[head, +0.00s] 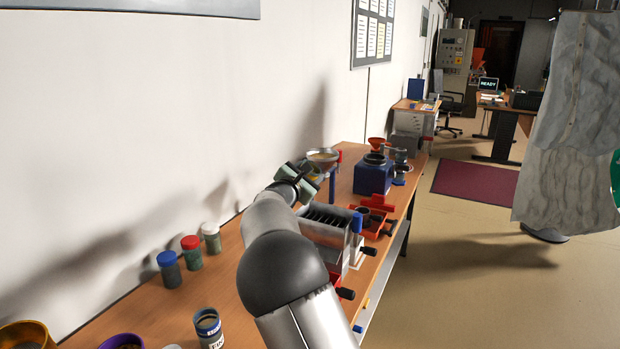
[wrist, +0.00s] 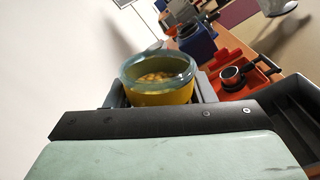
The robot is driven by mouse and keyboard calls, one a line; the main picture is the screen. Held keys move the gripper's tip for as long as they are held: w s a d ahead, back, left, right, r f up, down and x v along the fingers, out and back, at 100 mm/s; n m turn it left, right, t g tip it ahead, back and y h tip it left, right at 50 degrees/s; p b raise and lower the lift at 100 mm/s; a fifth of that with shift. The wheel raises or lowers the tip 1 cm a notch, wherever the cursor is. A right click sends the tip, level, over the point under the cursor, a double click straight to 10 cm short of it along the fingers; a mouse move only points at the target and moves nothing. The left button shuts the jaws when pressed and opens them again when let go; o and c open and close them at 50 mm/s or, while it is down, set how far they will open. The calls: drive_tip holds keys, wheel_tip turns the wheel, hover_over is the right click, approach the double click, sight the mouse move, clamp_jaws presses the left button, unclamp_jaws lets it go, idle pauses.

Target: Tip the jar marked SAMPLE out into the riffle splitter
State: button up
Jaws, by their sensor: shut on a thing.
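My gripper (wrist: 158,92) is shut on an open glass jar (wrist: 158,70) that holds yellow-tan grains. The jar's clear rim and the grains show between the dark fingers in the wrist view; no label on it can be read. In the head view my gripper (head: 296,182) is above the bench, at the far left side of the riffle splitter, and the jar is mostly hidden behind it. The riffle splitter (head: 325,222) is a grey metal box with a row of dark slots on top, partly hidden by my arm. The jar looks upright or only slightly tilted, apart from the splitter.
Jars with blue (head: 167,258), red (head: 190,242) and white (head: 211,230) lids stand along the wall. A labelled jar (head: 209,326) stands nearer. A funnel on a stand (head: 323,156), a blue device (head: 373,176) and a red tray (head: 376,203) are beyond the splitter.

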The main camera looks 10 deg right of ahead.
drive_tip(key=shift+f+m+b, duration=0.5)
drive_tip(key=shift+f+b, duration=0.1)
drive_tip(key=shift+b, duration=0.85)
drive_tip(key=shift+f+m+b, duration=0.25)
drive_tip(key=shift+m+b, duration=0.35)
drive_tip(key=shift+b, duration=0.25)
drive_tip(key=m+b, duration=0.1)
drive_tip(key=b, duration=0.1)
drive_tip(key=f+m+b, duration=0.1)
drive_tip(key=b, duration=0.1)
drive_tip(key=shift+b, duration=0.35)
drive_tip(key=shift+m+b, duration=0.3)
drive_tip(key=shift+m, duration=0.1)
drive_tip(key=shift+f+m+b, duration=0.1)
drive_tip(key=shift+m+b, duration=0.4)
drive_tip(key=shift+b, duration=0.35)
